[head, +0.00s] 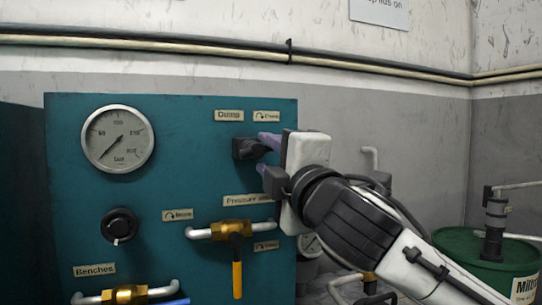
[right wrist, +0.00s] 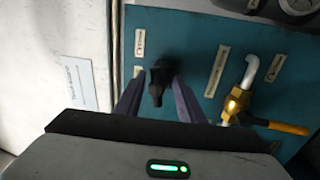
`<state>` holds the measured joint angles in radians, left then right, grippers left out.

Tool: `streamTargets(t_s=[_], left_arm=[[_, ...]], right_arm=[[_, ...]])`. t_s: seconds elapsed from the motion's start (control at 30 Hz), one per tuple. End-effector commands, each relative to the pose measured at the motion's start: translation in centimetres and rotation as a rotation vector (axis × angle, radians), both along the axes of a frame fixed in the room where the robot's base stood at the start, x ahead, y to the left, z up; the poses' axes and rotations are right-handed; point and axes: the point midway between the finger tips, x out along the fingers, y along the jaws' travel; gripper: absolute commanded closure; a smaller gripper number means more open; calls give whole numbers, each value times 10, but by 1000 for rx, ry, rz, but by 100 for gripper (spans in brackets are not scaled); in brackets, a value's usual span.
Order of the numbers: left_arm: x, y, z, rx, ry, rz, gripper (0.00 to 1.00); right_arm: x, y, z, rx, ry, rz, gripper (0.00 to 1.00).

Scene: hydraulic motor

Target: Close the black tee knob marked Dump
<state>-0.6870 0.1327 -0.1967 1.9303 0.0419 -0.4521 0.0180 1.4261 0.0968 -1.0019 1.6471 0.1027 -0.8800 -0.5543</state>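The black tee knob (head: 247,148) sits on the teal panel (head: 190,170) just below the Dump label (head: 229,115). My right gripper (head: 264,154) reaches it from the right in the head view, with its purple fingers above and below the knob's right end. In the right wrist view the knob (right wrist: 159,84) lies between the two spread fingers (right wrist: 158,88), with gaps visible on both sides. The right gripper is open around the knob. Part of the knob is hidden by the fingers in the head view. My left gripper is not clearly seen.
A pressure gauge (head: 118,139) and a black round knob (head: 120,225) are at the panel's left. A brass valve with a yellow handle (head: 237,265) is below my right gripper. A green drum (head: 480,262) stands at the right.

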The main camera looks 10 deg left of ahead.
Motion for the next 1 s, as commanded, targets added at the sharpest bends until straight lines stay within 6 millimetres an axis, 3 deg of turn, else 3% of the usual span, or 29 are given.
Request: streamTargets(t_s=[0.27,0.7,1.0], left_arm=[[0,1,-5,1,1,1,69],[2,-4,-12,0,-2,-11,69],[2,-6,-13,-1,-3,-13,69]], right_arm=[[-10,-10,-2,1,-3,-4,65],[-73,-49,-18,0,-2,0,65],[-84,-57,-20,-1,0,0,65]])
